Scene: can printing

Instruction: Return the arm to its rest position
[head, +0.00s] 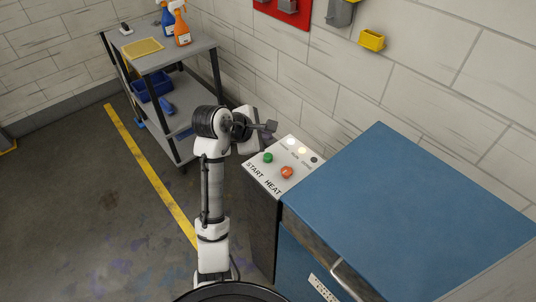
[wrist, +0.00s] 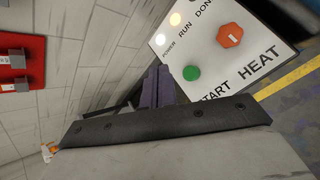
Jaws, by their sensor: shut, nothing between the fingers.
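My gripper (head: 271,126) is at the end of my bent arm, just above the back left of the white control panel (head: 270,175). The fingers (wrist: 158,88) look closed together in the wrist view, with nothing between them. Two of the panel's small lamps, by POWER and RUN, look lit; the third looks dark.
A blue cabinet (head: 400,200) stands right of the panel. A grey cart (head: 180,55) with spray bottles (head: 181,25) and a blue bin (head: 152,86) stands behind my arm at left. The wall is close behind; the floor at left is open.

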